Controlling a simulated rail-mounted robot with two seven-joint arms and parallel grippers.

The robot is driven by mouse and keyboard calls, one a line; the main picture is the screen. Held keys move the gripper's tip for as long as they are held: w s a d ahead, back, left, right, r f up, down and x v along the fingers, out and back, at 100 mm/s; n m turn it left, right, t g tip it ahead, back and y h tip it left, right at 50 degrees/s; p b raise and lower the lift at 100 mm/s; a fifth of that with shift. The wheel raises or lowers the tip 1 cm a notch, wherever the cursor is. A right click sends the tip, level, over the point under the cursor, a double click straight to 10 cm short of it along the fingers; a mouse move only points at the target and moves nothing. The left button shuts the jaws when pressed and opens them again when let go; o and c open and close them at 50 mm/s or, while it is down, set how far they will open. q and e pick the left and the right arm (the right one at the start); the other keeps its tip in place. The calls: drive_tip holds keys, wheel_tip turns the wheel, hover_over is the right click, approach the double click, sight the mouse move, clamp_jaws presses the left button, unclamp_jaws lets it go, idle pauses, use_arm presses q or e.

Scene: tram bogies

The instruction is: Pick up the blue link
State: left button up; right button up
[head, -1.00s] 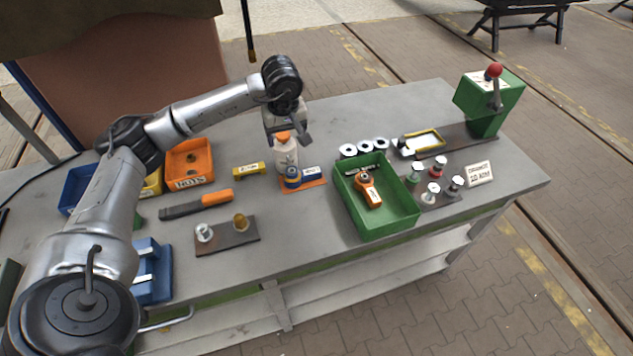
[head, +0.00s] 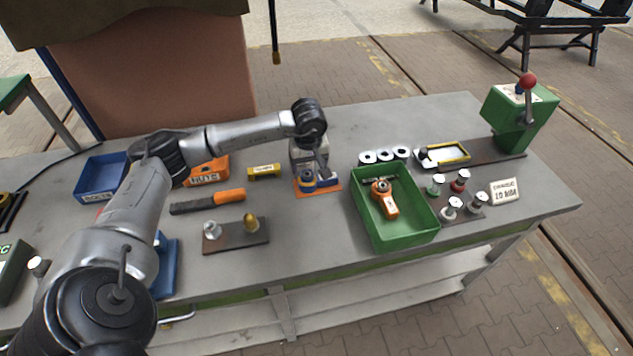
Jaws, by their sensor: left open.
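The blue link (head: 329,184) lies on a small orange mat (head: 304,193) near the middle of the bench. An orange-and-blue round end (head: 306,179) shows at its left. My left gripper (head: 321,177) points down right over the link, its fingers at the link's height in the picture. It is open. The fingers cover part of the link, and I cannot tell whether they touch it. My right gripper is not in view.
A green tray (head: 405,238) holding an orange-handled tool stands close to the right. A yellow block (head: 264,171) and an orange-handled file (head: 207,202) lie left. A plate with two fittings (head: 236,237) is in front. A green lever press (head: 519,115) stands far right.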

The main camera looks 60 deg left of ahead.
sight(307, 174)
use_arm(q)
drive_tip(key=shift+a+f, duration=0.25)
drive_tip(key=shift+f, duration=1.05)
drive_tip(key=shift+a+f, duration=0.25)
drive_tip(key=shift+f, duration=1)
drive_tip(key=shift+c, duration=0.4)
drive_tip(key=shift+r, duration=0.1)
clamp_jaws()
